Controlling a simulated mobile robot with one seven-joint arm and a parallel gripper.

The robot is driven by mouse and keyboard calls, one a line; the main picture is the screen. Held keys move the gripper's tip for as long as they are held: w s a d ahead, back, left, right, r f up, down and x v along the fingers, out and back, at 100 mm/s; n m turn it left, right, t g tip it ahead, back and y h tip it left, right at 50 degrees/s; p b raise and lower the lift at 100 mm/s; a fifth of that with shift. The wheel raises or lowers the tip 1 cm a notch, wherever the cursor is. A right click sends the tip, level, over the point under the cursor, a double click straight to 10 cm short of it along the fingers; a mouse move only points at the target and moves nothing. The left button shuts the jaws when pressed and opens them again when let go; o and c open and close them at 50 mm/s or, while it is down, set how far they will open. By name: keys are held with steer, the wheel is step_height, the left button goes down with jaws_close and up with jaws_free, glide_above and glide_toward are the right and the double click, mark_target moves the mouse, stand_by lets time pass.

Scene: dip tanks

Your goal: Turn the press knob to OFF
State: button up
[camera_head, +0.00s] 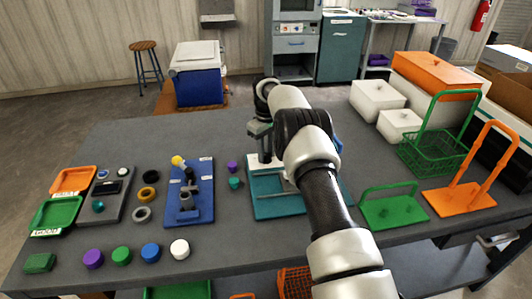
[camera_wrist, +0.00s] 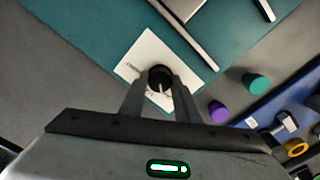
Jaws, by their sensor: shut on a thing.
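The press knob (camera_wrist: 160,76) is a round black knob on a white plate (camera_wrist: 148,52) at the edge of the teal press base, seen in the wrist view. My gripper (camera_wrist: 160,84) points down at it, with one finger on each side, shut on the knob. Small dark marks on the plate are too small to read, so I cannot tell the knob's setting. In the head view the teal press base (camera_head: 282,207) lies at mid-table, with the white plate (camera_head: 258,168) at its far end. My gripper (camera_head: 262,146) is over that plate and the knob is hidden there.
Metal bars (camera_wrist: 187,36) lie over the teal base. Purple (camera_wrist: 218,111) and teal (camera_wrist: 256,82) caps stand close by, beside a blue board (camera_head: 190,205) with fittings. A green-handled plate (camera_head: 394,208) and a green basket (camera_head: 436,153) are on the right.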

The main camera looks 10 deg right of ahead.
mark_target(266, 155)
steer(key=shift+n, duration=0.4)
steer(key=o, duration=1)
steer(key=shift+o, duration=0.2)
steer(key=shift+r, duration=0.1)
step_height(266, 155, up, 17)
steer(key=p, duration=0.4)
steer(key=shift+r+p, duration=0.15)
steer(key=shift+p, duration=0.15)
